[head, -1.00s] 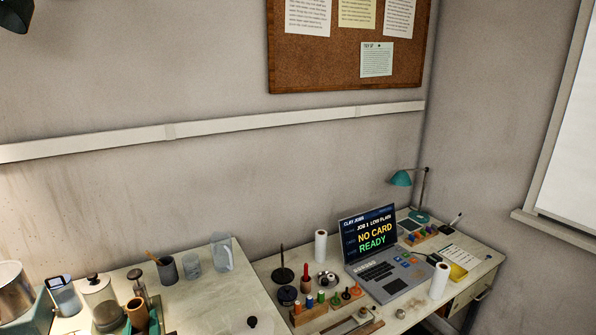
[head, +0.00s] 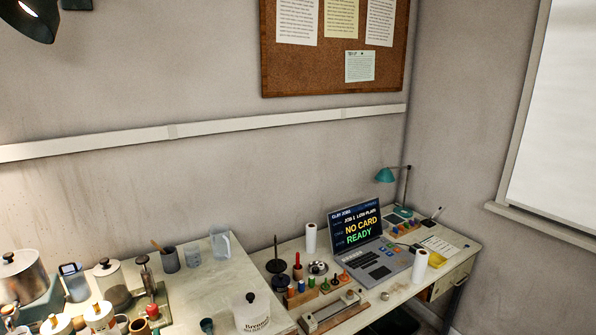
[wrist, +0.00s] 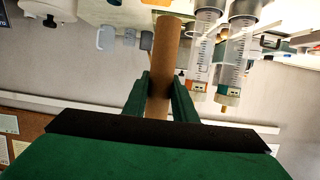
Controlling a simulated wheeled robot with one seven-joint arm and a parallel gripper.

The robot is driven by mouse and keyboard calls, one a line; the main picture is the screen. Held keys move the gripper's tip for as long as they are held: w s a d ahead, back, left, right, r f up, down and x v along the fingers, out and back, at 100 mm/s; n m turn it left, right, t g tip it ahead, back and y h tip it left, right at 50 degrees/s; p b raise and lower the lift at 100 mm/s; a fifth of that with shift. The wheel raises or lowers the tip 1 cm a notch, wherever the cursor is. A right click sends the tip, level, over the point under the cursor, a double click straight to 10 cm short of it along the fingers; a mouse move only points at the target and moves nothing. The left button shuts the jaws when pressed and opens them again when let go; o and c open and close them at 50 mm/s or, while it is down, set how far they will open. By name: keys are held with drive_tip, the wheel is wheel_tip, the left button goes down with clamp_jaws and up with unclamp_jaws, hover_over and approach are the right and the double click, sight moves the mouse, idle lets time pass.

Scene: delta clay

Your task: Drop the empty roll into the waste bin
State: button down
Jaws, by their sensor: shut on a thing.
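The empty roll (wrist: 168,55) is a plain brown cardboard tube in the wrist view. My gripper (wrist: 162,88) has its two green fingers shut on it, one on each side, and the roll extends up past the fingertips. Neither my gripper nor the roll shows in the head view. I cannot clearly make out the waste bin; a dark shape (head: 396,321) under the right desk at the bottom edge could be it, but it is mostly cut off.
The right desk (head: 385,296) holds a laptop (head: 368,240), two white rolls, spools and a teal lamp (head: 386,175). The left table (head: 205,283) carries jars, a jug (head: 220,243) and a lidded white canister (head: 251,313). The wrist view shows two syringe-like cylinders (wrist: 205,45) near the roll.

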drive_tip(key=w+d+f+m+t+h, duration=0.1)
drive_tip(key=w+d+f+m+h, duration=0.1)
drive_tip(key=d+f, duration=0.95)
drive_tip(key=w+d+f+m+h, duration=0.1)
drive_tip(key=d+f+m+h, duration=0.15)
drive_tip(key=d+f, duration=0.95)
drive_tip(key=w+d+f+m+t+h, duration=0.1)
drive_tip(key=w+d+f+h, duration=0.15)
drive_tip(key=d+f, duration=0.9)
drive_tip(key=s+a+f, duration=0.4)
drive_tip(key=s+f, duration=0.1)
drive_tip(key=f, duration=0.5)
drive_tip(key=shift+s+a+f, duration=0.25)
drive_tip(key=shift+s+a, duration=0.1)
drive_tip(key=shift+a, duration=0.05)
